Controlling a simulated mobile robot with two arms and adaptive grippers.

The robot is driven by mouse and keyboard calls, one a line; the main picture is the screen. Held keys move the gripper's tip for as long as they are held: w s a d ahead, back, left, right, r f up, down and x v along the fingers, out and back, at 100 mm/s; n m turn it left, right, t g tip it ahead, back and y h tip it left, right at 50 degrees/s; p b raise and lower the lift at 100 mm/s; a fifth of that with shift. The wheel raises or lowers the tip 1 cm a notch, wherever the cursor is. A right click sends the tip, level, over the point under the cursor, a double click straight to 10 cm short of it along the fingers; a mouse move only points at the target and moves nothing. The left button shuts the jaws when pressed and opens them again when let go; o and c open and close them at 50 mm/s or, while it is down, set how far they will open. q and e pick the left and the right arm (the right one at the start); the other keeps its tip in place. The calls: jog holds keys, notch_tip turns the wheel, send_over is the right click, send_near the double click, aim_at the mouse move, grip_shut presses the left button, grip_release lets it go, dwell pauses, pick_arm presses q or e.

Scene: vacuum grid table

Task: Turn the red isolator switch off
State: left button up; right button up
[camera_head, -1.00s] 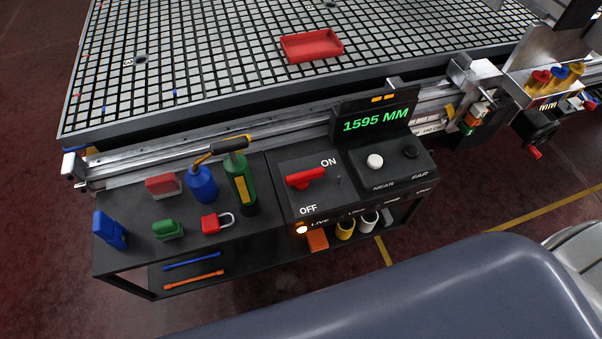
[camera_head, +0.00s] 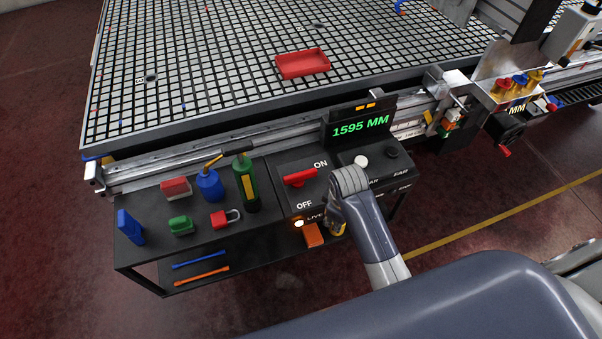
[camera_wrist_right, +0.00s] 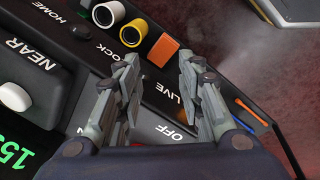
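The red isolator switch (camera_head: 299,178) sits on the dark panel (camera_head: 287,199) in the head view. The LIVE lamp (camera_head: 298,223) glows at the panel's front edge. My right gripper (camera_head: 335,219) is right of and in front of the switch, its fingers mostly hidden by my wrist. My left gripper is out of view.
A white knob (camera_head: 361,162) and display (camera_head: 360,128) stand right of the switch. A green bottle (camera_head: 247,185), blue bottle (camera_head: 209,185) and red padlock (camera_head: 225,218) stand left.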

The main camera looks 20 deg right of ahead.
aim_at(300, 173)
jog(key=w+r+n, duration=0.1)
jog(key=w+r, duration=0.1)
jog(key=w, duration=0.1)
jog(key=w+a+r+n, duration=0.1)
jog(key=w+r+n, duration=0.1)
jog(key=w, duration=0.1)
jog(key=w+a+r+n, duration=0.1)
jog(key=w+r, duration=0.1)
jog(key=w, duration=0.1)
jog(key=shift+w+n+g, duration=0.35)
jog(key=shift+n+g, duration=0.05)
jog(key=w+a+r+n+g, duration=0.1)
jog(key=w+a+r+n, duration=0.35)
jog(key=w+r, duration=0.2)
jog(key=shift+n+y, duration=0.35)
jog(key=shift+y, duration=0.05)
jog(key=f, duration=0.9)
jog(key=shift+s+d+f, duration=0.35)
jog(key=shift+s+f, duration=0.05)
grip_shut()
